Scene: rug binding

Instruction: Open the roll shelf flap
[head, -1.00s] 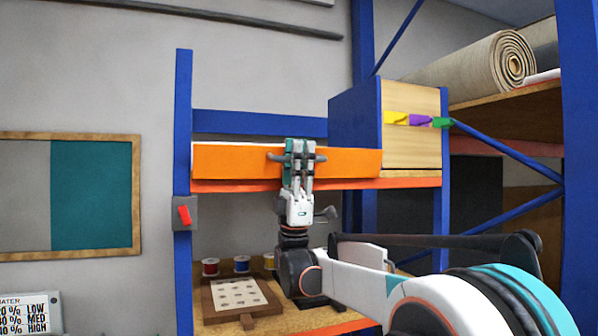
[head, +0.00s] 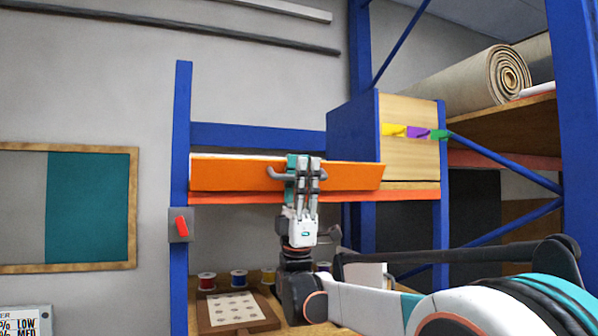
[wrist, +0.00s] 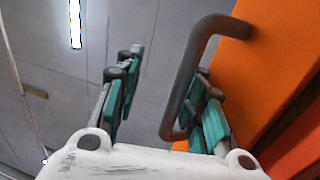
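The roll shelf flap is a long orange panel (head: 230,174) across the upper bay of a blue rack. It stands near upright, and its right end seems slightly out from the shelf. A grey bar handle (head: 274,174) sticks out from its front. My gripper (head: 303,165) reaches up to the handle from below. In the wrist view the handle (wrist: 187,80) lies between my two spread fingers (wrist: 165,95), much closer to the right finger; whether they touch I cannot tell. The flap (wrist: 250,85) fills the right side there.
A blue-sided wooden cabinet (head: 408,158) with coloured tags stands right of the flap. Thread spools (head: 207,281) and a wooden board (head: 236,310) are on the lower shelf. A red switch (head: 181,226) is on the left post. A rolled rug (head: 480,80) lies at upper right.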

